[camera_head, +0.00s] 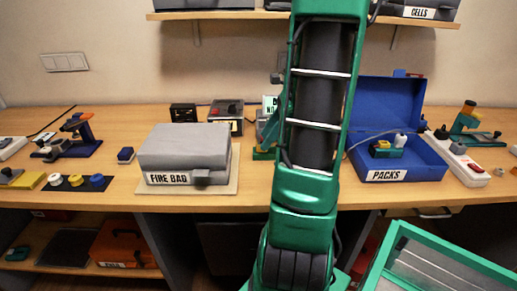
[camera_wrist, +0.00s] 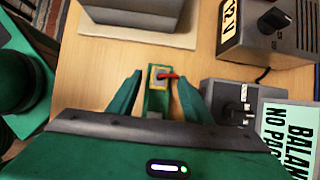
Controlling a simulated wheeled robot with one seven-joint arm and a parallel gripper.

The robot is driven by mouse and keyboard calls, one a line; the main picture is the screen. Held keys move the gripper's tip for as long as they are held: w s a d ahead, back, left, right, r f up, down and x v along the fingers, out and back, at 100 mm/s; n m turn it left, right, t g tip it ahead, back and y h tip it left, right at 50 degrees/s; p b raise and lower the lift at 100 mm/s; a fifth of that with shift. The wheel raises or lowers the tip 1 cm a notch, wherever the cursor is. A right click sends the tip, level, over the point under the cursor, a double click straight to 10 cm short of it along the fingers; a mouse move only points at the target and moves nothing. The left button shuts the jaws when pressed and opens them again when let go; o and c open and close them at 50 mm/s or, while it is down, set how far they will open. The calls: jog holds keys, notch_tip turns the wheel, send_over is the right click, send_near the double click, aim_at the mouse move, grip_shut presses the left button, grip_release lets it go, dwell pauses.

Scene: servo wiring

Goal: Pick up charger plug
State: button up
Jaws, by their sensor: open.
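In the wrist view, a small yellow-rimmed connector with a red lead, which looks like the charger plug (camera_wrist: 158,74), sits at the far end of a narrow green holder (camera_wrist: 155,100). My gripper (camera_wrist: 160,78) is open, with one green finger on each side of the holder and plug. Gaps show between the fingers and the holder. In the head view, the green holder (camera_head: 263,154) partly shows right of the fire bag; my arm hides most of the gripper there.
A grey unit with a black fitting (camera_wrist: 236,112) stands close right of my right finger, beside a "NO PACK" sign (camera_wrist: 290,130). A 12 V box (camera_wrist: 268,32) is at upper right. The fire bag (camera_head: 185,147) lies left; the blue packs case (camera_head: 385,100) stands right.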

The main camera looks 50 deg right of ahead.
jog(key=shift+x, duration=0.9)
jog(key=c, duration=1.1)
jog(key=shift+c, duration=0.2)
jog(key=shift+r, duration=0.15)
